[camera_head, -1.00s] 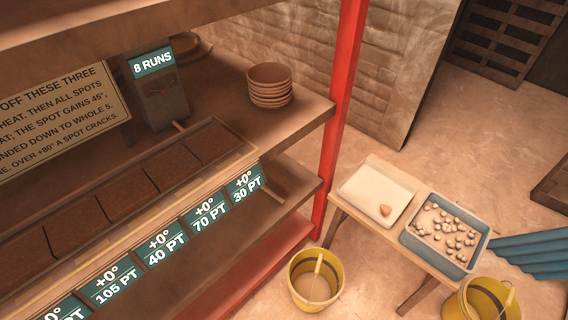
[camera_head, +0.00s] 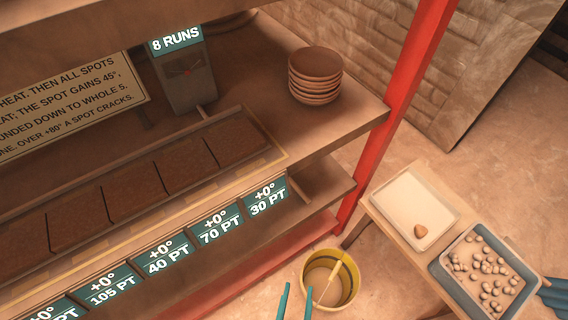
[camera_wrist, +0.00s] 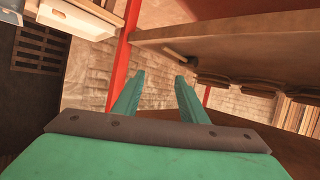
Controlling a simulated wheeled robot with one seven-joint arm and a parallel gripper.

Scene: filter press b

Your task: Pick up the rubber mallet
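I cannot make out a rubber mallet for certain in either view. A short thin rod (camera_head: 206,112) shows beside the grey "8 RUNS" box on the shelf, but I cannot tell what it belongs to. In the wrist view a short brown rod-like piece (camera_wrist: 176,54) lies by the shelf edge, also unclear. My gripper (camera_head: 297,288) shows as two teal fingertips at the bottom of the head view, in front of the shelf unit. In the wrist view my gripper (camera_wrist: 161,79) is open, with nothing between the fingers.
The shelf unit has a red post (camera_head: 408,110), stacked bowls (camera_head: 314,76) and a row of brown slabs (camera_head: 131,190) behind labels. A yellow bucket (camera_head: 349,284) stands on the floor. A bench (camera_head: 388,217) holds a white tray (camera_head: 402,193) and a blue-grey tray (camera_head: 443,274) of pebbles.

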